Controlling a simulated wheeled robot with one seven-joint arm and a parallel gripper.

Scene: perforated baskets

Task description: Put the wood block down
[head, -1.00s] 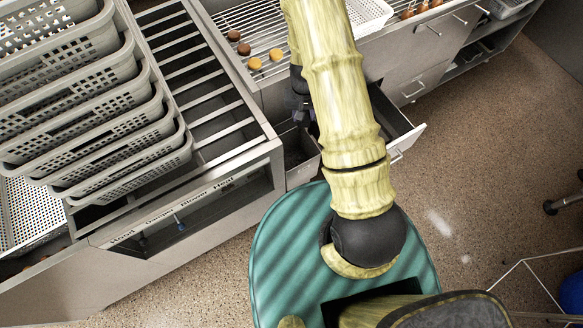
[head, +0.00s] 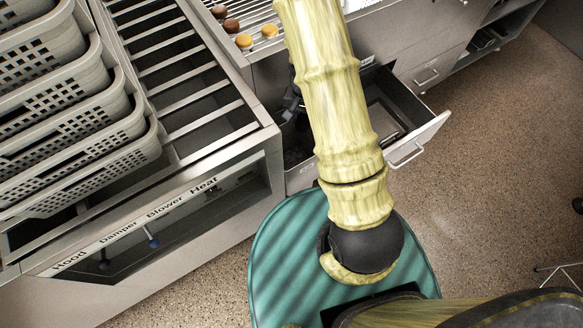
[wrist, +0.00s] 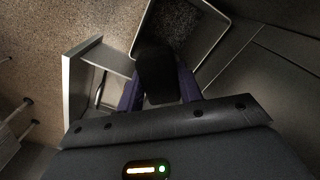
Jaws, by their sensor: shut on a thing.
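My gripper (wrist: 160,92) shows in the wrist view with bluish-purple fingers on either side of a dark block, the wood block (wrist: 156,70). It is shut on the block, which looks nearly black in the dim light. An open metal drawer (head: 422,138) is beneath; its pale front also shows in the wrist view (wrist: 82,85). The block appears over the drawer area, near a light-rimmed bin (wrist: 222,40) with a dark speckled inside. I cannot tell its height above them. In the head view my arm hides the block and fingertips.
Stacked grey perforated baskets (head: 95,140) stand on the slatted metal counter (head: 190,85) at left. Brown and yellow round items (head: 245,41) lie on a rack at the top.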

